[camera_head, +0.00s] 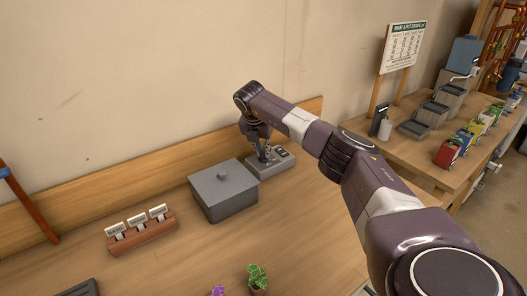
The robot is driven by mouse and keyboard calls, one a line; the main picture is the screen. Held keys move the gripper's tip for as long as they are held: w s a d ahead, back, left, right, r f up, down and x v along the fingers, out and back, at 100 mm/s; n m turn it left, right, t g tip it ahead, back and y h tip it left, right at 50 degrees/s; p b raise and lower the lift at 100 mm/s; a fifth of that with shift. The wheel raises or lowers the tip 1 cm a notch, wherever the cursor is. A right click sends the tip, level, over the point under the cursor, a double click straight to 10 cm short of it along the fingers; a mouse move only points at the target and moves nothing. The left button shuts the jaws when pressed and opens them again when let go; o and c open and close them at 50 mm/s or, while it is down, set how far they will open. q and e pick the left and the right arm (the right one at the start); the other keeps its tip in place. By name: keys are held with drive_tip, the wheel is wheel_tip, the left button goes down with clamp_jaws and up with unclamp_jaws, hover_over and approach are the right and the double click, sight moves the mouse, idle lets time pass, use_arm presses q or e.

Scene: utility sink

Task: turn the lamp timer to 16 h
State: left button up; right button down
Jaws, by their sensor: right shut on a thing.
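The lamp timer seems to be the small grey unit (272,166) on the wooden bench, just right of a grey lidded box. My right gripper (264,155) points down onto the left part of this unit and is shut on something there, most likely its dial. The fingers cover that part, so the dial's setting and marks cannot be read. Small dark parts show on the unit's uncovered right side. My left gripper is not in view.
The grey lidded box (223,194) with a knob stands close left of the unit. A wooden holder with white labels (141,231) is further left. Small plants (257,278) stand at the front. A side bench at right holds trays (414,129) and colourful packets (450,151).

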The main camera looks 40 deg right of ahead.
drive_tip(key=m, duration=0.1)
drive_tip(key=m+g, duration=0.1)
drive_tip(key=m, duration=0.1)
drive_tip(key=shift+w+h+b, duration=0.2)
drive_tip(key=shift+h+b, duration=0.1)
drive_tip(key=shift+b, duration=0.1)
drive_tip(key=shift+m+g+b, duration=0.5)
drive_tip(key=shift+m+b, duration=0.15)
drive_tip(key=shift+m, duration=0.55)
drive_tip(key=shift+r+m, duration=0.1)
drive_tip(key=shift+m, duration=0.4)
drive_tip(key=c, duration=2)
unclamp_jaws()
drive_tip(key=shift+b, duration=0.3)
drive_tip(key=shift+o, duration=0.2)
drive_tip(key=v, duration=1.2)
drive_tip(key=shift+w, duration=0.2)
